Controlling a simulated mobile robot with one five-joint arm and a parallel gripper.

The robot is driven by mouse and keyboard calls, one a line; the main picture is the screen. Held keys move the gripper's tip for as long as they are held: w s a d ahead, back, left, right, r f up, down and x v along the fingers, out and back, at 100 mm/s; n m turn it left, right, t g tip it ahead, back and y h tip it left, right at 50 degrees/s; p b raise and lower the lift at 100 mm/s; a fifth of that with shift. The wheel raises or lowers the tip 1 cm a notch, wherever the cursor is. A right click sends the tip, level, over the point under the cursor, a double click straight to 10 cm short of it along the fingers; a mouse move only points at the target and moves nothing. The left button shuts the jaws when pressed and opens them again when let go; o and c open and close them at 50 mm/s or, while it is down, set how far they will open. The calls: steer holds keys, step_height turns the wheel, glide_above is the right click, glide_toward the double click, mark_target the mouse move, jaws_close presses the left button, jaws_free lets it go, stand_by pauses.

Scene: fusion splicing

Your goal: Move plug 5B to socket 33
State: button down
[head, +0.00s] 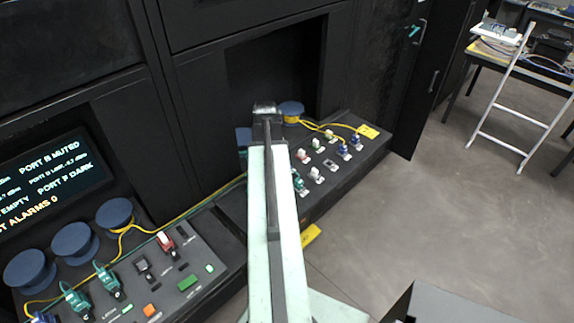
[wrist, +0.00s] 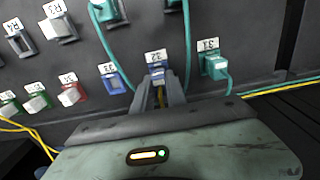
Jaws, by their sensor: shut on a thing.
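In the wrist view my gripper (wrist: 160,98) is shut on a plug with a yellow cable, which I take to be plug 5B. The plug's blue part (wrist: 158,71) shows just beyond the fingertips, at the label 32. I cannot tell whether it is seated in that socket or just in front of it. Socket 33 (wrist: 115,83) is a blue frame directly left of my gripper, with no plug in it. In the head view my arm covers that part of the panel, and the fingertips and plug cannot be made out.
A teal plug (wrist: 215,66) with a teal cable sits close on the right, at label 31. Teal cables hang on both sides above my gripper. White-capped red (wrist: 70,95) and green sockets lie left. In the head view, a second panel (head: 215,240) with several plugs stands left.

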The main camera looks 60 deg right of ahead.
steer(key=shift+r+p, duration=2.25)
steer(key=shift+r, duration=0.1)
